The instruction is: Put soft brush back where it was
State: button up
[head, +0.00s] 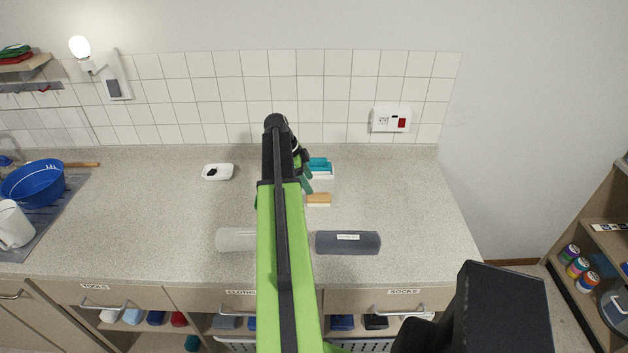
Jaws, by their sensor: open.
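Two small brushes lie on the speckled counter just right of my arm. One is a teal-backed brush (320,166) with a pale lower edge, and nearer to me is a wooden-backed brush (319,199) with pale bristles. I cannot tell which one is the soft brush. My gripper (306,182) is mostly hidden behind my green and black arm. A dark green finger part shows on the right, close to both brushes, and a sliver shows on the left. The gripper is open, and I see nothing held. Contact with the brushes cannot be made out.
A light grey roll (236,239) and a dark grey roll (348,243) lie near the counter's front edge. A white dish (218,172) with a black item sits left. A blue basin (33,184) and white jug (14,226) stand far left. The counter's right end is clear.

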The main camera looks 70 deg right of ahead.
jog(key=p+v, duration=0.1)
jog(key=v, duration=0.2)
jog(key=shift+r, duration=0.15)
jog(key=w+a+f+n+t, duration=0.1)
jog(key=w+a+n, duration=0.6)
jog(key=w+a, duration=0.5)
jog(key=w+a+n+t, duration=0.1)
jog(key=w+a+n, duration=0.75)
jog(key=a, duration=0.65)
jog(key=w+a+n+t, duration=0.1)
jog(key=w+a+n, duration=0.2)
jog(key=a+n, duration=0.5)
jog(key=w+a+n+t+y, duration=0.1)
jog(key=w+a+n, duration=0.2)
jog(key=a, duration=2.7)
jog(key=f+n, duration=0.1)
jog(key=n, duration=0.4)
jog(key=shift+y, duration=0.3)
